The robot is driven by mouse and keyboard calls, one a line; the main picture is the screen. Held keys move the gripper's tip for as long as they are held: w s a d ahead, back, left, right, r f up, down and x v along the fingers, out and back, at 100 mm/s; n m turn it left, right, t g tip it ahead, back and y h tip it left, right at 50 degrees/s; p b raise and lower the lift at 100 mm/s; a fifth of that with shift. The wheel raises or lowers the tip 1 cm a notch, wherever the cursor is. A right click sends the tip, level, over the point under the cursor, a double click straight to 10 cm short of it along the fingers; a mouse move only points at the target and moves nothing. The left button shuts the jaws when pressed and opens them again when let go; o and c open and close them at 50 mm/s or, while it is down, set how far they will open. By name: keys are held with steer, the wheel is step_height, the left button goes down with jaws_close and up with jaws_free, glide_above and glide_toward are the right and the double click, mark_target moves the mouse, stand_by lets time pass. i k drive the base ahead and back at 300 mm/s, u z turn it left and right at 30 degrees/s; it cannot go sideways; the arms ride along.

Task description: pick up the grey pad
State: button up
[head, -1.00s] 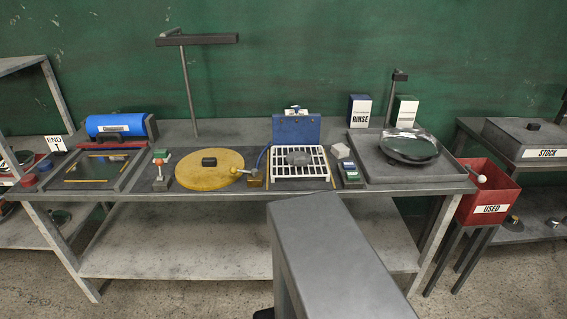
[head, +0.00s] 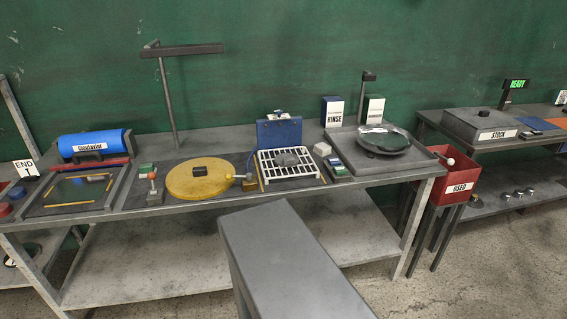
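A small light grey block (head: 322,149) sits just right of the rack. I cannot tell for sure which of these, if either, is the grey pad. My gripper is not in view; only a grey part of my own body shows at the bottom centre.
A yellow disc (head: 190,184) lies left of the rack, and a tray (head: 403,173) with a dark dish (head: 383,140) is at the right. A red USED bin (head: 457,186) stands beyond the bench. A side table with a STOCK box (head: 478,124) is farther right.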

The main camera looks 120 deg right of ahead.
mark_target(286, 159)
steer(key=u, duration=0.65)
steer(key=k, duration=0.15)
steer(key=z, duration=3.1)
steer(key=k, duration=0.6)
steer(key=u, duration=0.2)
steer(key=i, duration=0.35)
steer(key=z, duration=0.05)
